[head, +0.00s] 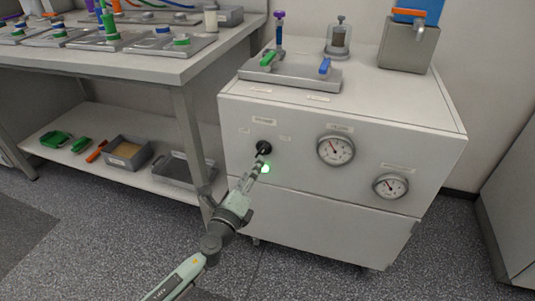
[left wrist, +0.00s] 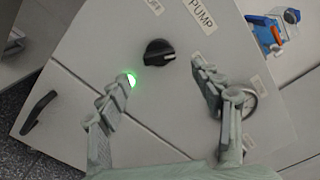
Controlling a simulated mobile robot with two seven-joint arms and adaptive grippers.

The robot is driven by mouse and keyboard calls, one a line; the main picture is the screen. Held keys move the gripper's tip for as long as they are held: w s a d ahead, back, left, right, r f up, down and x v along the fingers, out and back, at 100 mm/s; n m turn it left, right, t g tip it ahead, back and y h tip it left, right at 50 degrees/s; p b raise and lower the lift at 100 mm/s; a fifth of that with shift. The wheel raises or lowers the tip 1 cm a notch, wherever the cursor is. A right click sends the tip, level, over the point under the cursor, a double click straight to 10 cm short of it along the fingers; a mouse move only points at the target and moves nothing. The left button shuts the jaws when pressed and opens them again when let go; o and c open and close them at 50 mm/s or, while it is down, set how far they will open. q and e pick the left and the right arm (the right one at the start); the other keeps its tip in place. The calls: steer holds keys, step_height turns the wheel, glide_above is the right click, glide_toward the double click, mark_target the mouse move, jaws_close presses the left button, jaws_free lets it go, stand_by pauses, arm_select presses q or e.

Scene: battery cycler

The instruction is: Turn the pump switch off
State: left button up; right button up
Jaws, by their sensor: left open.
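The pump switch (head: 263,147) is a black rotary knob on the front of a white cabinet (head: 330,215). In the left wrist view the knob (left wrist: 158,52) sits under a label reading PUMP, beyond and between my fingertips. A green light (head: 265,169) glows just below the knob; it also shows in the left wrist view (left wrist: 130,80) beside one finger. My left gripper (head: 258,163) is open in front of the knob, its fingers apart (left wrist: 165,82) and apparently not touching it. The head view does not clearly show the gap. My right gripper is not in view.
Two round gauges (head: 335,149) are right of the knob. Valves with green and blue handles (head: 290,72) stand on the cabinet top. A workbench (head: 130,66) with a lower shelf is at left. The floor before the cabinet is clear.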

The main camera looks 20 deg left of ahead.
mark_target(261, 154)
arm_select(q)
steer(key=w, duration=0.7)
steer(key=shift+w, duration=0.1)
steer(key=c, duration=1.2)
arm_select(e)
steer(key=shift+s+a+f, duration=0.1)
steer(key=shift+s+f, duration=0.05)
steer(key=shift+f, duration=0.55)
